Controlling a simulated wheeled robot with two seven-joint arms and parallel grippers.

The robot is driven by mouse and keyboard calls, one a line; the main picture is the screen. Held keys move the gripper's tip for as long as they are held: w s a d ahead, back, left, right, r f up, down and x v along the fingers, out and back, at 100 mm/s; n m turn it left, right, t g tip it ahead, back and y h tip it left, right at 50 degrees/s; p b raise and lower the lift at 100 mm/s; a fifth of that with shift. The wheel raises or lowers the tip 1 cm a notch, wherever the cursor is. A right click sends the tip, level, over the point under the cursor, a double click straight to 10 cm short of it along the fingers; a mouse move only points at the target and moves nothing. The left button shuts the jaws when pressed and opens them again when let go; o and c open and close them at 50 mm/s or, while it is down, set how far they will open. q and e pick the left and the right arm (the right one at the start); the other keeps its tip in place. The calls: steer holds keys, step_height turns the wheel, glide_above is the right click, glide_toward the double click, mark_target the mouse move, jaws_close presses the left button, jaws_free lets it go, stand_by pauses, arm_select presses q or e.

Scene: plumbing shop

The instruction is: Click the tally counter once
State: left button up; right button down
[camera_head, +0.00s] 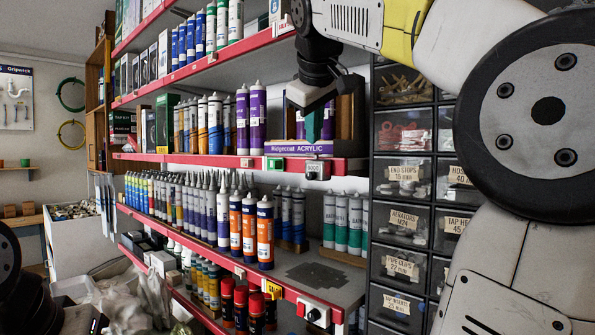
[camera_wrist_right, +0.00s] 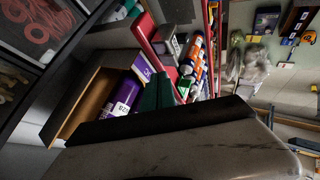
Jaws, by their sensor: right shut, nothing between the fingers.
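The tally counter appears to be the small silver-grey box (camera_head: 317,170) on the front of the red shelf rail, below the right end of the purple "Ridgecoat ACRYLIC" sign. A grey box on the red rail in the right wrist view (camera_wrist_right: 167,48) seems to be the same counter. My right gripper (camera_head: 313,138) points down above the counter, its green fingers shut and empty, in front of the sign. I cannot tell if the fingertips touch anything. In the right wrist view the green fingers (camera_wrist_right: 157,92) show past the grey gripper body. My left gripper is out of view.
A green-fronted device (camera_head: 275,163) sits on the same rail, left of the counter. Another boxed device with a red button (camera_head: 315,315) is on the lower rail. Sealant cartridges (camera_head: 265,232) crowd the shelves. Labelled drawers (camera_head: 403,180) stand at right, near my right arm.

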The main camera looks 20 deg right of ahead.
steer(key=shift+f, duration=0.1)
steer(key=shift+f, duration=0.35)
steer(key=shift+f, duration=0.5)
stand_by(0.6)
steer(key=shift+r, duration=0.95)
step_height(320, 180, up, 6)
stand_by(0.5)
stand_by(0.6)
